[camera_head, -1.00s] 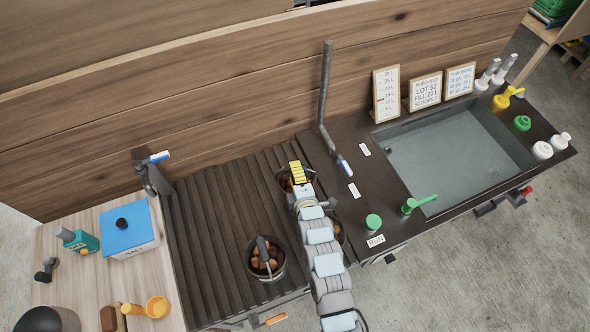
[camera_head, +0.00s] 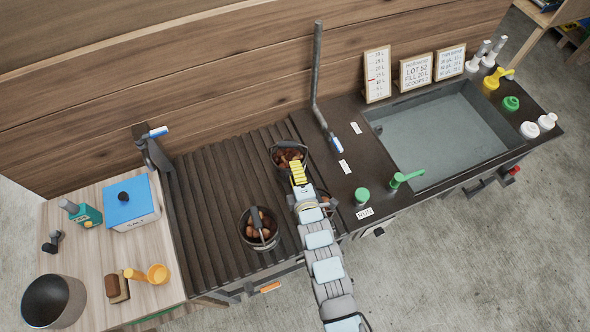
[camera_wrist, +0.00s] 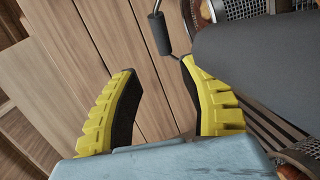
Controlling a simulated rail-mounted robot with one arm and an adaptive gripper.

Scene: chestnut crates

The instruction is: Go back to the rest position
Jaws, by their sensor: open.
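My gripper (camera_head: 298,172), with yellow ribbed fingers, is raised over the slatted rack (camera_head: 212,235), just in front of the back bucket (camera_head: 275,157) in the picture. In the wrist view, the two fingers (camera_wrist: 158,66) stand apart with nothing between them. The back bucket holds brown chestnuts. A second bucket (camera_head: 246,236) with chestnuts and a raised handle stands to the front left. A dark handle grip (camera_wrist: 160,33) shows beyond the fingers in the wrist view.
A sink (camera_head: 440,135) with a green tap (camera_head: 405,178) lies to the right, with signs and bottles behind and beside it. A bent grey pipe (camera_head: 317,80) rises at the back. The left table holds a blue-lidded box (camera_head: 130,205) and a dark pot (camera_head: 52,302).

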